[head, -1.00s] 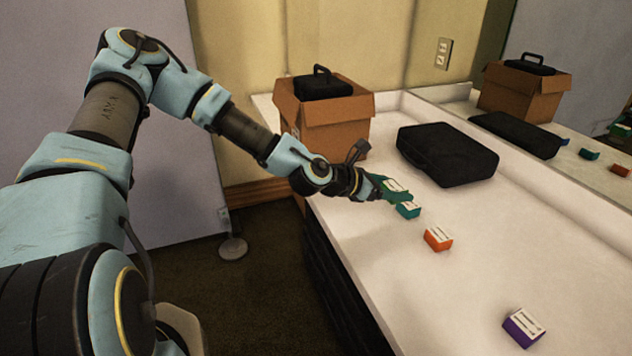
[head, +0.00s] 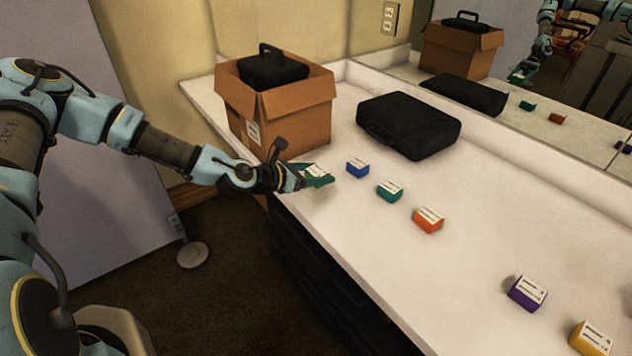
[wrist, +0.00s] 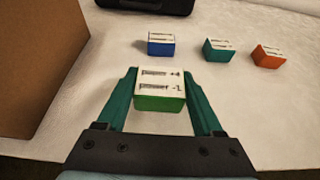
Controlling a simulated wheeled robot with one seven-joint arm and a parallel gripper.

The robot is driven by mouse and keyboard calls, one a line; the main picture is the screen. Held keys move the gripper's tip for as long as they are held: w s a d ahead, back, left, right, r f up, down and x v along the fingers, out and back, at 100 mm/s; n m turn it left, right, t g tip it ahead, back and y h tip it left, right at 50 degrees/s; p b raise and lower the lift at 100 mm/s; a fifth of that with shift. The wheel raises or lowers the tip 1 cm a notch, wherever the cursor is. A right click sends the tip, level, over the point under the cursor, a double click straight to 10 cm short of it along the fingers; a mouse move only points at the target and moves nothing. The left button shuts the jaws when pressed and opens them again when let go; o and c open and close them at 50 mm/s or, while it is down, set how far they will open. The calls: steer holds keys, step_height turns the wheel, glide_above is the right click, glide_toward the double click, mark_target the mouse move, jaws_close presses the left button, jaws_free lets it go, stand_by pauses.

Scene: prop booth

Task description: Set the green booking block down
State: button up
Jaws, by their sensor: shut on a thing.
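The green booking block (wrist: 160,101), with a white printed label on top, sits between the two green fingers of my gripper (wrist: 159,92) in the wrist view. In the head view my gripper (head: 316,178) is over the white counter near its front edge, just right of the cardboard box, and the green block (head: 317,171) shows its label up. It appears level and a little above the counter; the exact gap is hard to tell. My gripper is shut on it.
A blue block (head: 357,169), a teal block (head: 389,191), an orange block (head: 428,220), a purple block (head: 527,293) and a yellow block (head: 590,338) stand rightward along the counter (head: 470,250). Behind are a black case (head: 410,126) and an open cardboard box (head: 300,118) holding another case. A mirror backs the counter.

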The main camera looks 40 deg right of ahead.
mark_target(318, 192)
steer(key=shift+f+p, duration=0.4)
steer(key=shift+f, duration=1.5)
steer(key=shift+f, duration=0.2)
steer(key=o, duration=1.4)
steer(key=shift+c, duration=0.2)
steer(key=shift+r, duration=0.15)
steer(key=shift+r, duration=0.2)
steer(key=b+v, duration=0.3)
steer(key=v, duration=0.8)
steer(key=shift+a, duration=0.4)
steer(key=shift+r, duration=0.1)
